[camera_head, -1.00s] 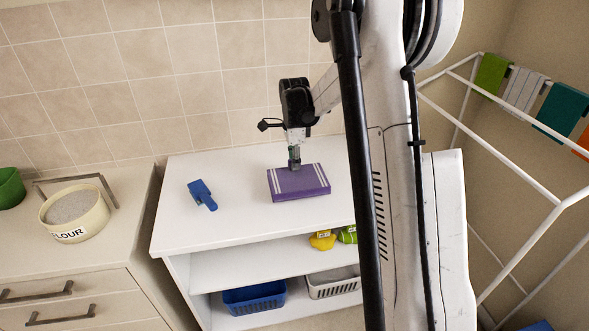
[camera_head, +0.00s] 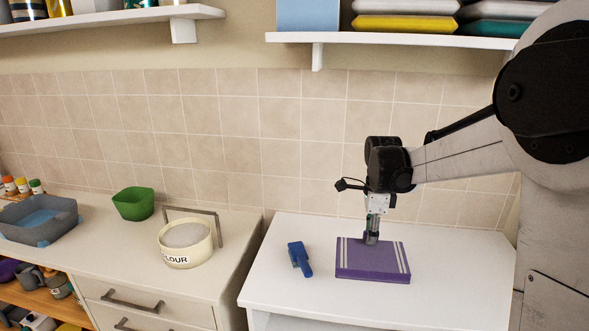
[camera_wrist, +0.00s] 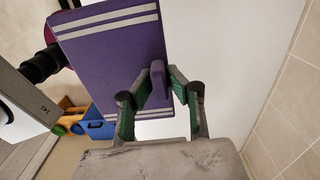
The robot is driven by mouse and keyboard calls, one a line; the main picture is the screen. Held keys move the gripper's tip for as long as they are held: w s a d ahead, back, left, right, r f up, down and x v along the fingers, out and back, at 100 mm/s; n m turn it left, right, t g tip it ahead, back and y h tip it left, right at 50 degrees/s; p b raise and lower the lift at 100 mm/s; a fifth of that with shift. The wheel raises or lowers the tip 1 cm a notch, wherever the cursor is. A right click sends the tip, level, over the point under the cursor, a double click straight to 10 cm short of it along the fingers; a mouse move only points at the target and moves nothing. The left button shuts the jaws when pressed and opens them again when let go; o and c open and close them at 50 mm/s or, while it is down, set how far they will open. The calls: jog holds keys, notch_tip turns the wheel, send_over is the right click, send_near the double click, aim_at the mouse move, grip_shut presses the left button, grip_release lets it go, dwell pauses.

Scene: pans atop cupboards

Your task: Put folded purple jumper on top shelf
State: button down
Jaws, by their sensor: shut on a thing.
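The folded purple jumper (camera_head: 372,262) is a flat block with white stripes at its sides. It lies level at the white cupboard top; I cannot tell whether it touches the surface. My gripper (camera_head: 371,238) comes down from above onto its back edge part. In the wrist view the jumper (camera_wrist: 105,55) fills the upper middle, and my gripper (camera_wrist: 158,85) has its green-sided fingers on either side of a raised purple tab on the jumper. The top shelf (camera_head: 400,40) is on the wall above, holding folded yellow, white and teal items.
A small blue object (camera_head: 300,259) lies left of the jumper. A flour tub (camera_head: 185,245) and a green bowl (camera_head: 134,204) stand on the left counter. Another wall shelf (camera_head: 100,20) holds tins. The tiled wall (camera_head: 300,130) between counter and shelves is clear.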

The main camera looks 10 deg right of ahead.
aim_at(347, 261)
jog(key=shift+s+a+f+n, duration=0.2)
jog(key=shift+a+f+n, duration=0.3)
jog(key=shift+n, duration=0.6)
jog(key=s+a+f+n, duration=0.1)
jog(key=a+n, duration=0.1)
jog(key=n, duration=0.3)
jog(key=s+a+f+n, duration=0.1)
jog(key=a+f+n, duration=0.1)
jog(key=n, duration=0.3)
jog(key=a+f+n+b, duration=0.1)
jog(key=a+n, duration=0.1)
jog(key=n, duration=0.2)
jog(key=shift+s+f+n, duration=0.4)
jog(key=n, duration=0.2)
jog(key=s+a+f+n, duration=0.1)
jog(key=n, duration=0.1)
jog(key=shift+a+f, duration=0.1)
